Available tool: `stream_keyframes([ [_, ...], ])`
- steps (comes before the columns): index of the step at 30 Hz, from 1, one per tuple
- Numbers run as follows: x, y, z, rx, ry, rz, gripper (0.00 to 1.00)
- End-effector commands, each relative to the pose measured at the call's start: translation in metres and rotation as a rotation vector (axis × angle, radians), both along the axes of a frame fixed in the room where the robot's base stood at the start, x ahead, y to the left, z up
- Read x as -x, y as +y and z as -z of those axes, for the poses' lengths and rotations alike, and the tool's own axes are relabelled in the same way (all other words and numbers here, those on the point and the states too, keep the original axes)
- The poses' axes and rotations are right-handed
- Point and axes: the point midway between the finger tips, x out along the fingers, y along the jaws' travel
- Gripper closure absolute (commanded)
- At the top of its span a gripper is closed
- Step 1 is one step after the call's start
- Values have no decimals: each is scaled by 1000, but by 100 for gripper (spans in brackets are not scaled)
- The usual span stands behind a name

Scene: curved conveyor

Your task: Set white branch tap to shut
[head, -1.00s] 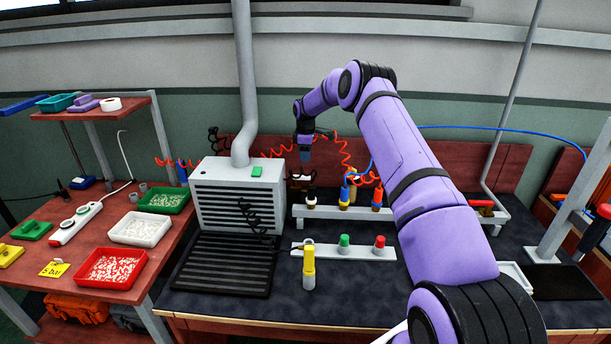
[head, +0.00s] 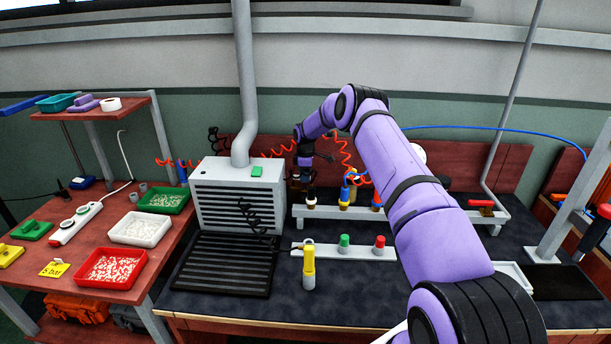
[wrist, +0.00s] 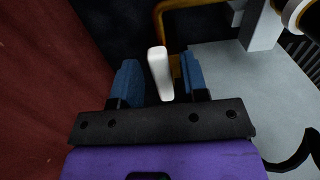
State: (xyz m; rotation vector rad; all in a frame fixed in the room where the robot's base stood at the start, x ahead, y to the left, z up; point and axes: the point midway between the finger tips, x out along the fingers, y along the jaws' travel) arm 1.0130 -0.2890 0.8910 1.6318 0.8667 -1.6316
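In the wrist view a narrow white handle (wrist: 160,74), which looks like the white branch tap's lever, stands between the two blue fingers of my gripper (wrist: 160,72). The fingers are apart, with a gap visible on both sides of it. A yellow-brown pipe (wrist: 181,28) runs behind the handle. In the head view my gripper (head: 304,172) is low behind the bench rail, just right of the grey vented box. The white handle cannot be made out there. Whether the handle's lower part touches anything is hidden.
A grey rail (head: 413,213) with a white-collared fitting (head: 311,203) and blue-bodied fittings stands just in front. The vented box (head: 237,198) is close on the left. Red coiled hoses (head: 341,152) hang nearby. A reddish back panel (wrist: 45,90) is close beside my gripper.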

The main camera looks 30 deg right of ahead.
Motion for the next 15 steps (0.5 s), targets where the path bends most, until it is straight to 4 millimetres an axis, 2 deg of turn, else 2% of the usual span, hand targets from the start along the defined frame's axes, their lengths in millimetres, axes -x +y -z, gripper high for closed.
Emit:
stream_keyframes([
  [1,0,0,0,0,0,0,71],
  [5,0,0,0,0,0,0,100],
  [15,1,1,0,0,0,32,100],
])
